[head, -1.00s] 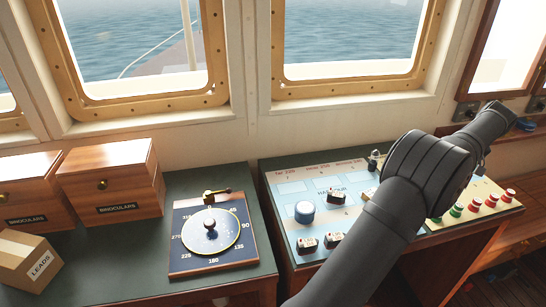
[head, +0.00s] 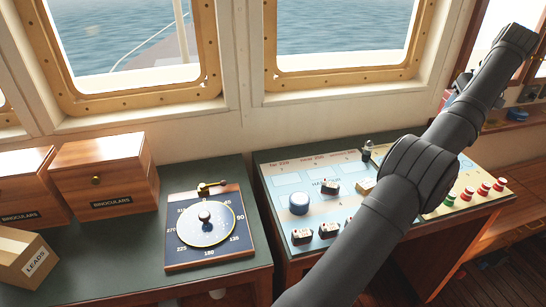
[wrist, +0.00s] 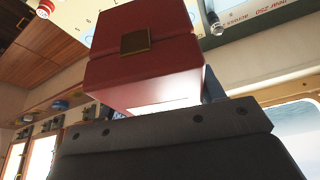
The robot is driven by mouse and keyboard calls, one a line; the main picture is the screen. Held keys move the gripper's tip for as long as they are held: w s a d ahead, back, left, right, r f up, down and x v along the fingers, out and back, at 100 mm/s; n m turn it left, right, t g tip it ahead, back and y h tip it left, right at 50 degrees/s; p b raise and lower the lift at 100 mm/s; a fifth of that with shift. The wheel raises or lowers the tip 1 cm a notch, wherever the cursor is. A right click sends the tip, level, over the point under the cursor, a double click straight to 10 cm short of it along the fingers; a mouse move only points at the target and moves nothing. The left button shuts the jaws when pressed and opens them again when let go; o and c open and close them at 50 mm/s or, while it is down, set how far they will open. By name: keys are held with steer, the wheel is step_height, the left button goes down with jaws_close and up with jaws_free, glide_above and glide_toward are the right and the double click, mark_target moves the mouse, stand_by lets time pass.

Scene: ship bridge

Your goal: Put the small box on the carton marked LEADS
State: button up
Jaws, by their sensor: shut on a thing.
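The carton marked LEADS (head: 24,262) is a tan cardboard box at the lower left edge of the head view, on the green-topped desk beside the binocular boxes. A small dark-red box (wrist: 145,55) with a brass square plate fills the upper middle of the wrist view. My gripper (wrist: 155,102) is shut on it, with a bit of finger showing at each side. In the head view my arm reaches to the upper right, far from the carton. The red box is hidden there, and little of the gripper shows behind the arm.
Two wooden binocular boxes (head: 104,180) stand behind the carton. A compass dial board (head: 208,228) lies to their right. The console (head: 285,188) with knobs, switches and coloured buttons is under my arm. Windows line the back wall. Bare desk shows between carton and dial.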

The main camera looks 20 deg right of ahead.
steer(key=w+a+r+n+y, duration=0.2)
steer(key=w+a+n, duration=0.3)
steer(key=w+a, duration=2.05)
steer(key=w+a+n+y, duration=0.1)
steer(key=w+a+n, duration=0.2)
steer(key=a, duration=1.3)
steer(key=w+a+n+y, duration=0.1)
steer(key=w+a+n, duration=0.1)
steer(key=a, duration=1.4)
steer(key=s+a+n+g, duration=0.2)
steer(key=s+a+n, duration=0.1)
steer(key=a, duration=1.5)
steer(key=n+g+y, duration=0.2)
steer(key=n, duration=0.6)
glide_above(7, 253)
step_height(7, 253, down, 14)
steer(key=shift+f, duration=2)
